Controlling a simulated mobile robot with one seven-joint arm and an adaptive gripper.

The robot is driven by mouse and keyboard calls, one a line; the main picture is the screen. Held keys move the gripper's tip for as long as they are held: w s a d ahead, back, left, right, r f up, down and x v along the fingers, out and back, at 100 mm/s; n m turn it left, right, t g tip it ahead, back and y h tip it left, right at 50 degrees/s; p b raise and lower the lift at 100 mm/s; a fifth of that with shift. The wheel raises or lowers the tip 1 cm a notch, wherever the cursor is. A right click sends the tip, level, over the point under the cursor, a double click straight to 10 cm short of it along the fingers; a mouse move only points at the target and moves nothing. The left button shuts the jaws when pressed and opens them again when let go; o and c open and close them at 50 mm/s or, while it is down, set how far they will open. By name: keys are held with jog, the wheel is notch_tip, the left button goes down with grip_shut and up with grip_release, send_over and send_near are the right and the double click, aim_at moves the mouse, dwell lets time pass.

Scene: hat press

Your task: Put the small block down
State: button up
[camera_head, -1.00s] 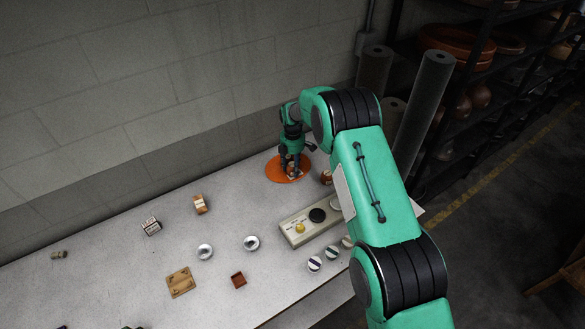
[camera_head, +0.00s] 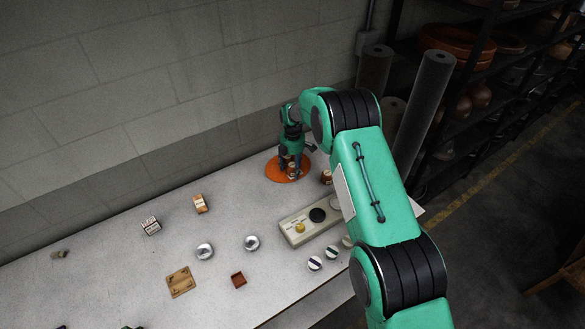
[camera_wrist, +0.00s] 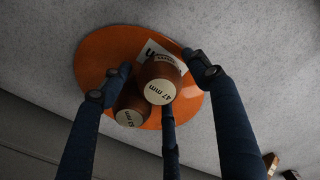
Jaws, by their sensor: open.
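My gripper (camera_head: 290,163) is over the orange round mat (camera_head: 272,172) at the far end of the bench. In the wrist view its dark fingers (camera_wrist: 163,92) are spread apart around a brown round block (camera_wrist: 158,68) with a pale end marked "47 mm". Gaps show between that block and the side fingers. A white printed card (camera_wrist: 165,52) lies on the mat by the first block. The blocks' undersides are hidden.
Right of the mat stands another small brown item (camera_head: 326,177). Two round tins (camera_head: 204,251), small boxes (camera_head: 200,203), a wooden tray (camera_head: 180,291) and a red dish (camera_head: 238,280) lie left. The wall is close behind.

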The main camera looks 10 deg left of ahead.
aim_at(293, 165)
notch_tip(293, 165, up, 12)
dwell(0.6)
dwell(0.5)
jog(key=shift+r, duration=0.2)
